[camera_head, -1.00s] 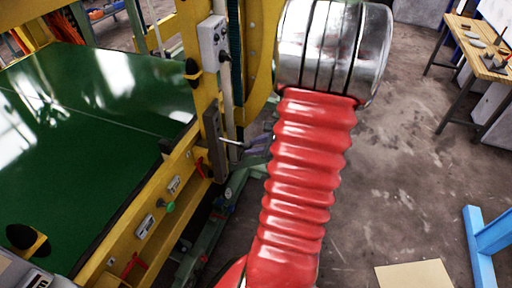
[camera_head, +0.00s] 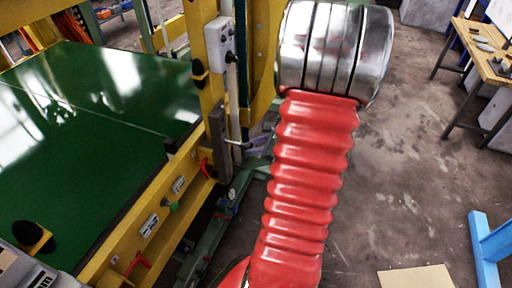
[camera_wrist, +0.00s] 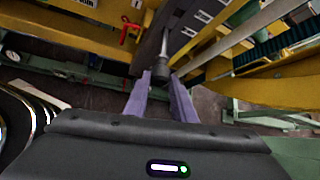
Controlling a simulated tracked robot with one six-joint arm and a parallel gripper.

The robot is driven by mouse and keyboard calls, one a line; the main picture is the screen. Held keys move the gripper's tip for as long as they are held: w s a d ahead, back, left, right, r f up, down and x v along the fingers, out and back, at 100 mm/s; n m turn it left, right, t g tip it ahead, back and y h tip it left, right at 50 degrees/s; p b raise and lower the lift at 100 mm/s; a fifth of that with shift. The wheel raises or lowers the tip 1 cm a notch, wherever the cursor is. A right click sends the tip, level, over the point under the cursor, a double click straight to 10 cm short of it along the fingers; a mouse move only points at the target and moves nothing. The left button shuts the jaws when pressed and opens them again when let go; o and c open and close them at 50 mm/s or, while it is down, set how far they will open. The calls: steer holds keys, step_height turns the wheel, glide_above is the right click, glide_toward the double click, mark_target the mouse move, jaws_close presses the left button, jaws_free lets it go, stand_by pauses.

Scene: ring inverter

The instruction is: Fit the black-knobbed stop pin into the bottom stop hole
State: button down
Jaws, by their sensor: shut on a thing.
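The stop pin's thin bright shaft (camera_head: 236,142) points left toward a dark upright stop plate (camera_head: 218,140) on the yellow frame. In the wrist view its dark knob (camera_wrist: 160,70) sits between the fingertips of my gripper (camera_wrist: 161,84), which is shut on it. The shaft runs from the knob toward the dark plate (camera_wrist: 151,44). The tip seems at or very near the plate; I cannot tell whether it is inside a hole. My gripper (camera_head: 262,143) shows partly beside the plate in the head view, with the knob hidden there. The bottom hole cannot be made out.
A green belt bed (camera_head: 90,110) with a yellow side rail (camera_head: 135,232) lies at left. A grey switch box (camera_head: 219,42) is above the plate. A red handle (camera_wrist: 130,28) is left of the pin. The floor at right is open, with a wooden table (camera_head: 485,45) and blue stand (camera_head: 487,250).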

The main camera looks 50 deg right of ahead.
mark_target(236, 143)
steer(key=shift+w+a, duration=0.25)
steer(key=shift+w, duration=0.65)
steer(key=shift+w+a, duration=0.3)
steer(key=shift+w, duration=0.65)
steer(key=shift+w+a, duration=0.25)
steer(key=shift+w, duration=0.65)
stand_by(0.5)
steer(key=c, duration=1.4)
jaws_free()
steer(key=v, duration=1.3)
steer(key=shift+s+r, duration=0.2)
steer(key=shift+r, duration=0.05)
